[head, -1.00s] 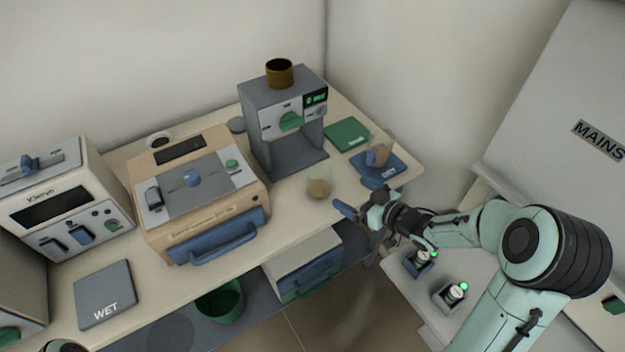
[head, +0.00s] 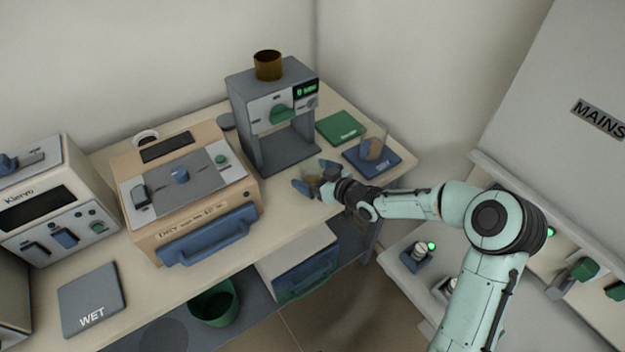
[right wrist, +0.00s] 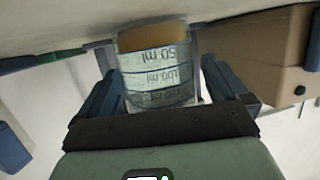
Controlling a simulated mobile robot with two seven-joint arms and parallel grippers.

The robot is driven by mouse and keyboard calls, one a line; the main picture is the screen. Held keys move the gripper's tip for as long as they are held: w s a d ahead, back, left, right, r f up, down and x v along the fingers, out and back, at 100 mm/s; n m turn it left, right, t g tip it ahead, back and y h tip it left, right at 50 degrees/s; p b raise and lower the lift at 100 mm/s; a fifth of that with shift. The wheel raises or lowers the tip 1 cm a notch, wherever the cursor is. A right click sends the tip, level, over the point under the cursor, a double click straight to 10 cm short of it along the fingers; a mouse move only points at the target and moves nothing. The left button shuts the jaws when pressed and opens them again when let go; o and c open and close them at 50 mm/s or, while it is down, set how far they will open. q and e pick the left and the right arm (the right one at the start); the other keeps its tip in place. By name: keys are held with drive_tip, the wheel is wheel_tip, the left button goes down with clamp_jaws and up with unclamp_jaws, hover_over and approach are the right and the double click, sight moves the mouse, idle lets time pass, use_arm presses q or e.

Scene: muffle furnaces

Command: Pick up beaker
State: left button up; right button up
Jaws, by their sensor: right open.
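A clear beaker (right wrist: 158,72) with printed volume marks and brown contents stands between the two blue fingers of my right gripper (right wrist: 161,88) in the right wrist view. The fingers are apart, one on each side of it, with a gap visible at least on the left. In the head view my right gripper (head: 314,178) is at the front right of the bench, and its fingers hide most of this beaker (head: 311,170). A second beaker with brown contents (head: 373,149) stands on the blue DRY mat (head: 386,166). My left gripper is not in view.
A grey machine (head: 245,120) with a brown cup (head: 268,65) on top stands behind my right gripper. A green mat (head: 340,128) lies beside it. A tan furnace (head: 200,195) with a blue handle is to the left. A grey WET mat (head: 90,295) lies front left.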

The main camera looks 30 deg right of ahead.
drive_tip(key=shift+w+a, duration=0.1)
drive_tip(key=shift+w, duration=0.1)
drive_tip(key=c, duration=1.5)
use_arm(q)
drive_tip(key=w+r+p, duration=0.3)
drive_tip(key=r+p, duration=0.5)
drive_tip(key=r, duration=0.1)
drive_tip(key=shift+p, duration=0.3)
use_arm(e)
wheel_tip(320, 180, up, 20)
